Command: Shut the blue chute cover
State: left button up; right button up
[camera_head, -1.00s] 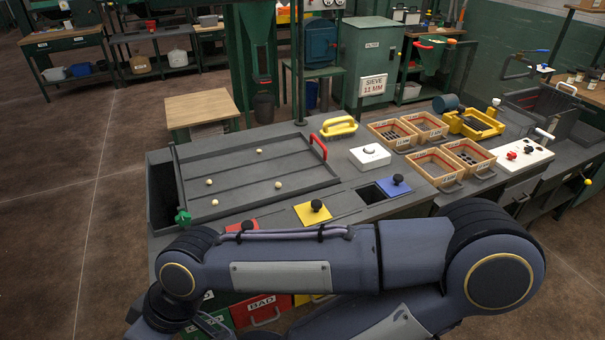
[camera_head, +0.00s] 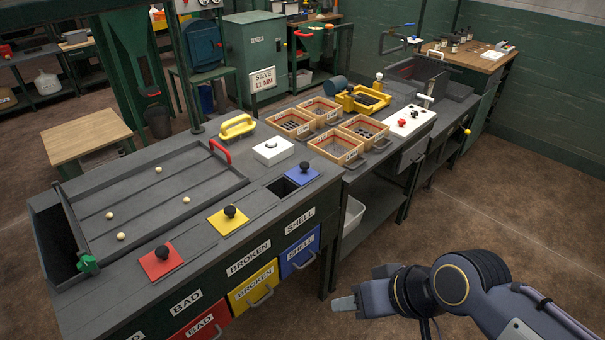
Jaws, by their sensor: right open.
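The blue chute cover (camera_head: 297,177) is a flat square plate with a black knob, on the bench top near its front edge. A dark square chute opening (camera_head: 281,188) shows just left of it, so the cover sits to the side and leaves the hole at least partly open. My right gripper (camera_head: 343,303) is open, low and in front of the bench, below and to the right of the cover and well apart from it. Nothing shows between its fingers. My left gripper is out of view.
The yellow cover (camera_head: 228,223) and red cover (camera_head: 160,264) lie flat to the left. A white box with a knob (camera_head: 272,152) stands behind the blue cover. Wooden sieve trays (camera_head: 336,147) stand to its right. The floor in front of the bench is free.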

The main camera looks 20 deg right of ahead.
aim_at(301, 174)
jog(key=z, duration=0.75)
jog(key=i+l, duration=0.1)
jog(key=i, duration=0.4)
jog(key=i+l, duration=0.1)
jog(key=i, duration=0.4)
